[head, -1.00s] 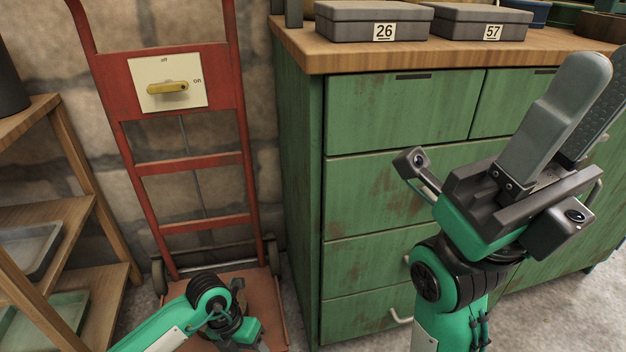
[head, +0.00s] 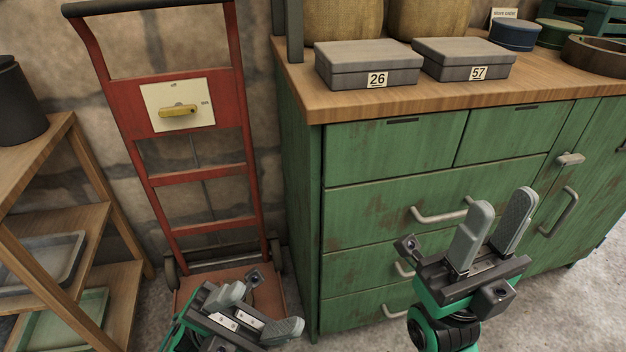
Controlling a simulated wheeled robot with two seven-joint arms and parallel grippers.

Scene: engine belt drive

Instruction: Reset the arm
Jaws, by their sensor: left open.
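My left gripper (head: 261,310) is at the bottom of the head view, in front of the red hand truck's base. Its two fingers are apart with nothing seen between them. My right gripper (head: 500,212) points up in front of the green cabinet's drawers. Its two grey fingers are apart and empty. Both grippers stand clear of the switch plate (head: 204,116), whose yellow handle (head: 179,111) lies roughly level, toward the "on" side.
The red hand truck (head: 239,93) leans at the stone wall. A green cabinet (head: 300,190) carries grey boxes numbered 26 (head: 345,62) and 57 (head: 455,58). A wooden shelf (head: 50,222) with trays stands at the left. Concrete floor shows at the lower right.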

